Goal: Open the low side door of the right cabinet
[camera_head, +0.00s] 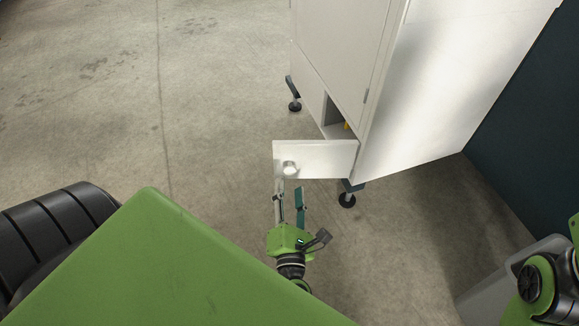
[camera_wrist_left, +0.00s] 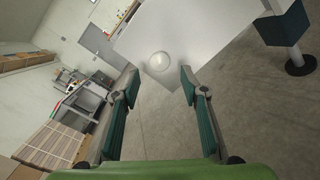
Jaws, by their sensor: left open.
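The white cabinet (camera_head: 440,90) stands on black feet at the upper right of the head view. Its low side door (camera_head: 325,158) is swung open and sticks out from the cabinet's lower corner, with a round knob (camera_head: 290,168) near its free end. The door (camera_wrist_left: 205,30) and knob (camera_wrist_left: 159,62) also show in the left wrist view. My left gripper (camera_head: 289,190) is open just below the knob, with the knob ahead of its fingertips. It looks empty; whether a fingertip touches the door I cannot tell. My right gripper is not in view.
A dark opening (camera_head: 335,112) with a small yellow item shows behind the door. A cabinet foot (camera_head: 347,199) stands close to the door's hinge end. A dark wall (camera_head: 525,110) is at the right. Concrete floor (camera_head: 215,110) to the left is clear.

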